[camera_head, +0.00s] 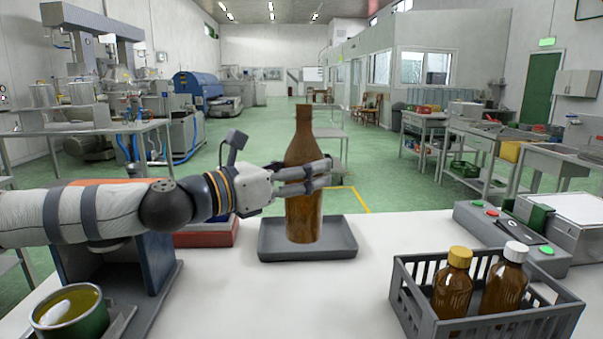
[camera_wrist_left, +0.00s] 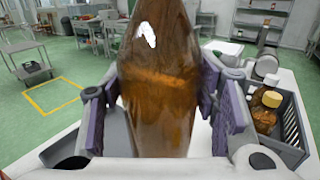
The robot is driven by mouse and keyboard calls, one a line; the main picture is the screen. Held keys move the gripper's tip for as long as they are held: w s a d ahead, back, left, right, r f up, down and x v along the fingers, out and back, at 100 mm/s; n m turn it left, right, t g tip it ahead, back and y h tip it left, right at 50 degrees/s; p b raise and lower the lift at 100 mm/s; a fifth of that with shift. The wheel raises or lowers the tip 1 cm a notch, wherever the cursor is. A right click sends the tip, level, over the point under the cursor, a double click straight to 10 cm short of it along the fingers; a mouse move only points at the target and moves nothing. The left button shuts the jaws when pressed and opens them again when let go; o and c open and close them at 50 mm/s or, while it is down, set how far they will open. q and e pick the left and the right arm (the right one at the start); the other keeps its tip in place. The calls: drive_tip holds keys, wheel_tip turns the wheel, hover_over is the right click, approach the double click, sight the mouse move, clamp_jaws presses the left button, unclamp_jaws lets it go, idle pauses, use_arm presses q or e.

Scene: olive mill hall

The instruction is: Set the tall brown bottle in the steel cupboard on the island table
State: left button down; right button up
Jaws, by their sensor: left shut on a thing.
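The tall brown bottle (camera_head: 304,215) is upright over a dark grey tray (camera_head: 335,249) on a white table. My left gripper (camera_head: 304,174) comes from the left and is shut on the bottle's upper body. In the left wrist view the bottle (camera_wrist_left: 158,95) fills the middle, with purple-padded fingers on both sides. I cannot tell whether the bottle's base touches the tray. No steel cupboard can be made out for sure. My right gripper is not in view.
A grey crate (camera_head: 410,309) with two smaller brown bottles, one yellow-capped (camera_head: 453,283) and one white-capped (camera_head: 504,280), stands front right. A control box (camera_head: 490,222) is behind it. A green can (camera_head: 70,312) is front left. The table's front middle is clear.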

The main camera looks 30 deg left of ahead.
use_arm(q)
drive_tip(key=w+d+f+b, duration=0.2)
drive_tip(key=d+f+b, duration=0.2)
drive_tip(key=d+f, duration=0.7)
drive_tip(key=shift+w+d+f, duration=0.25)
drive_tip(key=shift+w+f, duration=0.1)
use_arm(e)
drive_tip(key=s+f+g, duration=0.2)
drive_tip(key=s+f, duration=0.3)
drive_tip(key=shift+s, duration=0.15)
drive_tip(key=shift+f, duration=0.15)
use_arm(q)
drive_tip(key=shift+f, duration=0.2)
drive_tip(key=c, duration=0.6)
unclamp_jaws()
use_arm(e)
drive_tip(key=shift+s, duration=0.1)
